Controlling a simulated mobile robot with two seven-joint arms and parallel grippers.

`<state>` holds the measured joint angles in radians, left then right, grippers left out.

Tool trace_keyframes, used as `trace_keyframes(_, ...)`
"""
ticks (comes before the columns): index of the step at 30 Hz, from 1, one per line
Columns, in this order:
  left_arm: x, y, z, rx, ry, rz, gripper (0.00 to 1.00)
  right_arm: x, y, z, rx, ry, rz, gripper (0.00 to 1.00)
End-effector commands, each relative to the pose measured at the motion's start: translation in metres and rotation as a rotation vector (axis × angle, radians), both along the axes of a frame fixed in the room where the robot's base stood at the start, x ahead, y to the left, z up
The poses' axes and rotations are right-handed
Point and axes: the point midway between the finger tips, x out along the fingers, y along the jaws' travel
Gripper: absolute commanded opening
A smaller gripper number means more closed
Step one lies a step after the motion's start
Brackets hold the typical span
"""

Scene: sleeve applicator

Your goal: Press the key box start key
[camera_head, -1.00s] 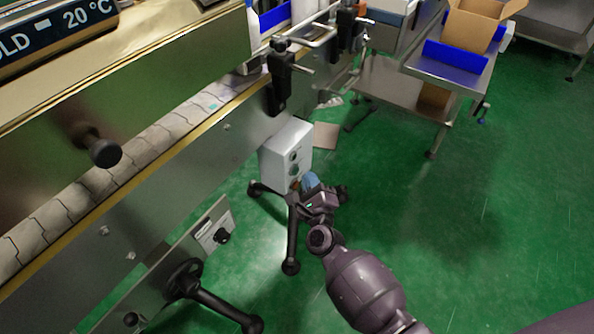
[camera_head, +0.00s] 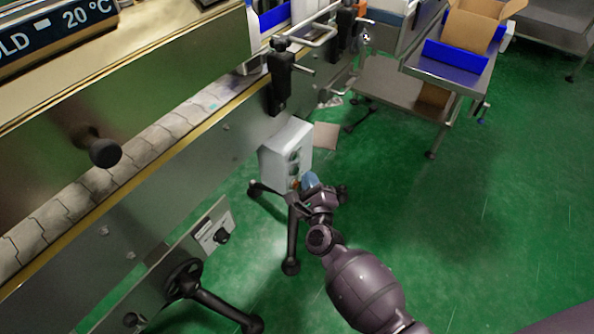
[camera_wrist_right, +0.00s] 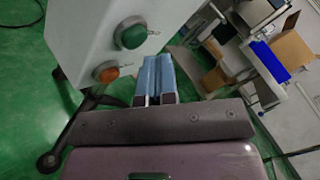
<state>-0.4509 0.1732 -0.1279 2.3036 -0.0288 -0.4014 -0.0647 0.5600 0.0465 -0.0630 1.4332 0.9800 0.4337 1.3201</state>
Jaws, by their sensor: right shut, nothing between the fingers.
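The key box (camera_head: 285,153) is a pale grey box on the side of the conveyor machine. Which one is the start key cannot be read from a label. My right gripper (camera_head: 309,180) has blue fingers and is at the lower front of the box. In its wrist view the gripper (camera_wrist_right: 158,60) is shut and empty, its tips beside the green key and seemingly apart from it. My left gripper is out of view.
The conveyor (camera_head: 130,160) runs diagonally along the left, with a black handwheel (camera_head: 185,278) and black-footed legs below. A steel table (camera_head: 440,68) with a cardboard box (camera_head: 474,27) stands at the back right. The green floor on the right is clear.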

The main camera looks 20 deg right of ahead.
Motion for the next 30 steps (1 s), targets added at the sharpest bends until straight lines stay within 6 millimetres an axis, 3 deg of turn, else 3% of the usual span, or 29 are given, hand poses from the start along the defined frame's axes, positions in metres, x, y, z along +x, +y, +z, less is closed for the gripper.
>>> trace_keyframes(30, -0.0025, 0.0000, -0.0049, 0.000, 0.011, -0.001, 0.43, 0.0083, 0.0066, -0.0006, 0.000, 0.001, 0.000, 0.00)
